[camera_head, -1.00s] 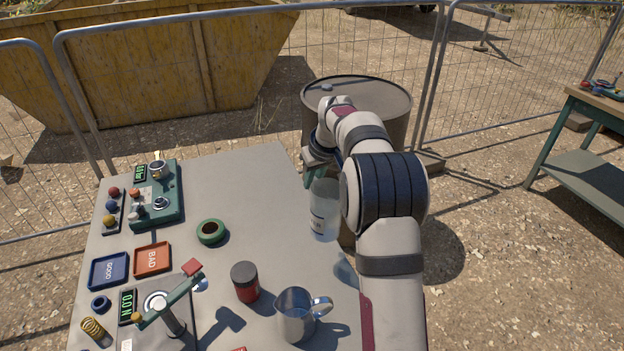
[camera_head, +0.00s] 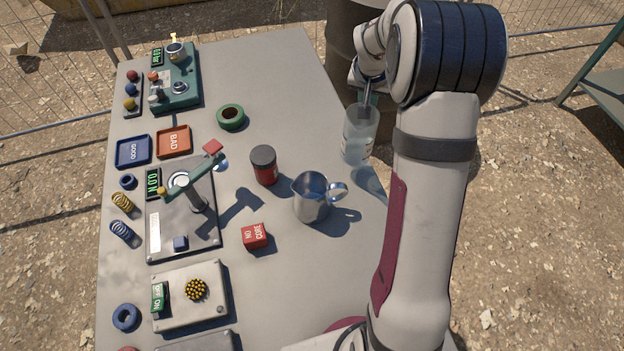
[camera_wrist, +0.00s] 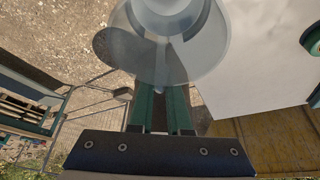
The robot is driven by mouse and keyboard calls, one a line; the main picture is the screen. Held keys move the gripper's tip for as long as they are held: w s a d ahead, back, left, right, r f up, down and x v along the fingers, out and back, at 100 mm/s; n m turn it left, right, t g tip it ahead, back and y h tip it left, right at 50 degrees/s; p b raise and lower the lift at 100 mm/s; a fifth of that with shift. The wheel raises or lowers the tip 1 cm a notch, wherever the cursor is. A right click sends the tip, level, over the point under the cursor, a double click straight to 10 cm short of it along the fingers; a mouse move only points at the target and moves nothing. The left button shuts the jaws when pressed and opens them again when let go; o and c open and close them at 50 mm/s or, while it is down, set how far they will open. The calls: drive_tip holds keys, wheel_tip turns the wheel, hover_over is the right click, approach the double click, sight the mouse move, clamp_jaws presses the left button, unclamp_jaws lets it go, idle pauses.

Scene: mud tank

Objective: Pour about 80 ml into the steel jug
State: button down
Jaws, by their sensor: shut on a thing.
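The steel jug (camera_head: 312,201) stands upright on the table, its handle toward the right. My gripper (camera_head: 367,100) is shut on a clear bottle (camera_head: 359,137) with a pale label, and holds it roughly upright at the table's right edge, beyond the jug and to its right. In the wrist view the bottle (camera_wrist: 172,45) fills the top middle, with the green fingers (camera_wrist: 160,108) against it. I cannot tell the level of liquid in the bottle.
A black and red jar (camera_head: 264,166) stands just left of the jug, and a red cube (camera_head: 254,236) lies nearer. A green ring (camera_head: 230,117), test devices and orange (camera_head: 174,141) and blue trays (camera_head: 133,152) fill the left side. The table's far middle is clear.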

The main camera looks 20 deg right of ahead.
drive_tip(key=s+d+f+m+g+h, duration=0.2)
drive_tip(key=s+d+f+m+g, duration=0.1)
drive_tip(key=s+m, duration=0.7)
drive_tip(key=shift+s+d+f, duration=0.35)
drive_tip(key=shift+s+f, duration=0.3)
drive_tip(key=shift+a, duration=0.1)
